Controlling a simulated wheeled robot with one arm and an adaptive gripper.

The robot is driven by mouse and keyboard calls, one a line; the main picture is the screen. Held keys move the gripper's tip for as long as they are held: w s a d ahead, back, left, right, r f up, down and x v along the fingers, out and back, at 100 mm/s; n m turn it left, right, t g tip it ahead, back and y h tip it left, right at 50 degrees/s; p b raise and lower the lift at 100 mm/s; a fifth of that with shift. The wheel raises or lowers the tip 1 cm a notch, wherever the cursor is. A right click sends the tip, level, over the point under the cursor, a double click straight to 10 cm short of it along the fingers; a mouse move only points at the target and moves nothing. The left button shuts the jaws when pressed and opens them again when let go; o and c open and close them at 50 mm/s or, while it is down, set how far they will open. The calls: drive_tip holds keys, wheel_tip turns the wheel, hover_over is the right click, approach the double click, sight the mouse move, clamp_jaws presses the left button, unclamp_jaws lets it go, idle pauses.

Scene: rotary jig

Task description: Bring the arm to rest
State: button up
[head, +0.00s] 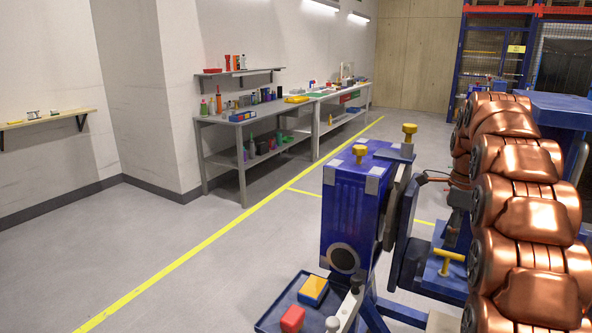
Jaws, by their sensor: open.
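My copper-coloured arm fills the right side of the head view, its links folded and stacked upright. My gripper (452,234) is the dark part low on the arm's far side, partly hidden behind the nearer links. It is open, and I see nothing held in it. The rotary jig stands just left of the arm, with a blue box-shaped block (350,211) held upright on it. Yellow knobs (409,131) top the jig. The gripper is to the right of the block, apart from it; its gap to the jig's blue frame cannot be told.
A blue tray (268,322) below the block holds a red piece (292,318) and a yellow-and-blue piece (313,290). Grey workbenches (222,121) with bottles and tools line the left wall. The floor (150,240) between is clear, crossed by yellow lines. Blue racking (462,60) stands behind.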

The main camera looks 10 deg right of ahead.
drive_tip(key=s+a+r+n+p, duration=0.1)
drive_tip(key=s+a+n+p, duration=0.2)
drive_tip(key=s+a+n, duration=1.25)
drive_tip(key=s+a+f+n+p, duration=0.1)
drive_tip(key=s+a+f+n, duration=0.1)
drive_tip(key=s, duration=0.4)
drive_tip(key=s+a+f+n+g+p, duration=0.1)
drive_tip(key=s+a+f+n, duration=0.1)
drive_tip(key=s+a+n, duration=0.3)
drive_tip(key=s+a+f+n+p, duration=0.1)
drive_tip(key=s+a+f+n, duration=0.1)
drive_tip(key=s, duration=0.6)
drive_tip(key=shift+s+a+n+g, duration=0.2)
drive_tip(key=shift+a+n+g, duration=0.2)
drive_tip(key=shift+a+n, duration=0.5)
drive_tip(key=shift+d, duration=0.15)
